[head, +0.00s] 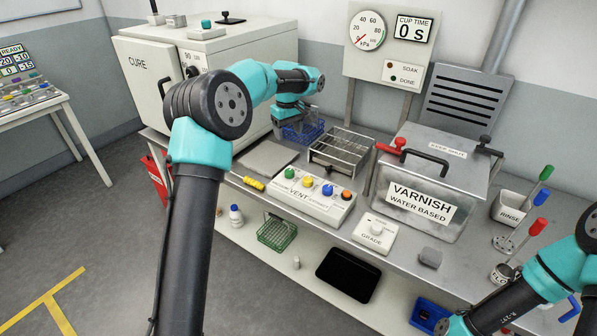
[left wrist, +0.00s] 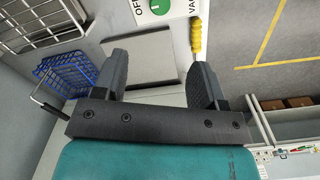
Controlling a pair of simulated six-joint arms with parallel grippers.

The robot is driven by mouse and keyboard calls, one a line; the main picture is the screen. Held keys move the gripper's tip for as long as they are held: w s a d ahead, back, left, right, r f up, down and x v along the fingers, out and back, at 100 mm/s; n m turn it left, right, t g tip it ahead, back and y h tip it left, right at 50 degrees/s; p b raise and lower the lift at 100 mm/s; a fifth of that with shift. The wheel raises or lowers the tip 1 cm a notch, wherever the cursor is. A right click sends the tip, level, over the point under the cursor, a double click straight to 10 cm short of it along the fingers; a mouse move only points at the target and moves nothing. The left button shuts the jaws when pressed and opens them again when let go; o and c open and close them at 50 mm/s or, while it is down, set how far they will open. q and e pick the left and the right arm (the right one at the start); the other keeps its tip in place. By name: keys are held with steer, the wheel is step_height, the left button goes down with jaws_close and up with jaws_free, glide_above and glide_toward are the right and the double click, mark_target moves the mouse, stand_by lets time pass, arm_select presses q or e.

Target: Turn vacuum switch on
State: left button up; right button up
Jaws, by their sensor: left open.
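The white control panel (head: 312,205) stands on the bench with a row of green, yellow, blue and orange knobs. The green knob (head: 289,173) is at its left end. In the left wrist view the green knob (left wrist: 160,6) shows at the top edge, between partly cut-off "OFF" and "VA" lettering. Its exact position is hard to read. My left gripper (left wrist: 159,60) is open and empty, with its fingers apart and short of the panel. In the head view my left gripper (head: 293,116) is above the bench, behind the panel. My right gripper is out of view.
A blue wire basket (head: 303,131) lies near my left gripper, beside a wire rack (head: 341,150). A yellow-handled tool (head: 254,184) lies left of the panel. The varnish tank (head: 410,212) and grade box (head: 375,232) stand right. A flat grey plate (head: 262,158) lies behind the panel.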

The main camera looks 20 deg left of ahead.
mark_target(289, 170)
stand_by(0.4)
arm_select(q)
step_height(289, 170, down, 17)
steer(key=shift+f, duration=0.15)
stand_by(0.6)
steer(key=shift+c, duration=0.5)
steer(key=c, duration=0.8)
